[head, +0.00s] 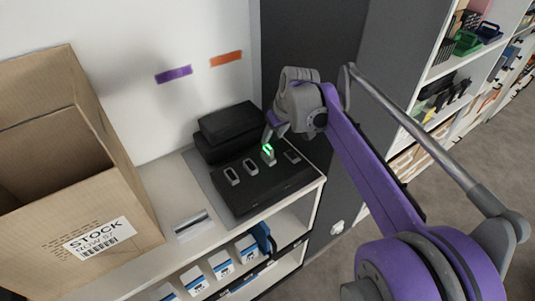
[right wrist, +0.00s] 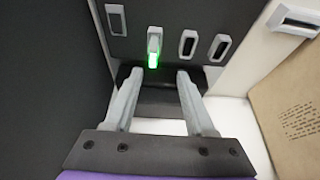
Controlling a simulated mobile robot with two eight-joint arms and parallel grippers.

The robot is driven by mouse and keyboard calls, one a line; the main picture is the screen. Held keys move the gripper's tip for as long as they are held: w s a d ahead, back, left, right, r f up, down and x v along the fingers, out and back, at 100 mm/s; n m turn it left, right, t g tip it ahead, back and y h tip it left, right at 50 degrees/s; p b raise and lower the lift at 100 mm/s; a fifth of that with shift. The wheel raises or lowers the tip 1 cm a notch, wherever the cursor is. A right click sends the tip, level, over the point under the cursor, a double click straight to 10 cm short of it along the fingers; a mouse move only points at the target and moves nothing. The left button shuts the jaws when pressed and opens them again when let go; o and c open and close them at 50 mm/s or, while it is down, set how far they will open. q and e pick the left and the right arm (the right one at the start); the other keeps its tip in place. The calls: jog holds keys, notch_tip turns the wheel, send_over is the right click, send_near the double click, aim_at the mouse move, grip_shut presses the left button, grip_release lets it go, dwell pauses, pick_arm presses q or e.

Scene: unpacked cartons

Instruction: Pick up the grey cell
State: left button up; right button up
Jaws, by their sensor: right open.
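The grey cell (head: 269,158) stands in one slot of a black charger block (head: 245,198) on the white counter, with a green light at its top. In the right wrist view the cell (right wrist: 154,43) glows green at its lower end and lies ahead of the fingertips. The other slots beside it look empty. My right gripper (head: 269,137) is close above the cell in the head view. In the right wrist view the gripper (right wrist: 158,78) is open, with nothing between its fingers. My left gripper is out of view.
An open carton marked STOCK (head: 124,196) stands on the counter at the left. A black case (head: 228,122) rises behind the charger. A dark wall panel (head: 310,40) is close behind my right arm. Blue and white boxes (head: 222,264) fill the shelf below.

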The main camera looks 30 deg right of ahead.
aim_at(269, 146)
jog(key=w+f, duration=0.1)
jog(key=f, duration=0.2)
jog(key=w+d+f, duration=0.1)
jog(key=shift+w+f, duration=0.2)
jog(key=shift+w, duration=0.15)
jog(key=x, duration=0.5)
jog(key=shift+w+f, duration=0.1)
jog(key=shift+f, duration=0.3)
grip_shut()
dwell(0.8)
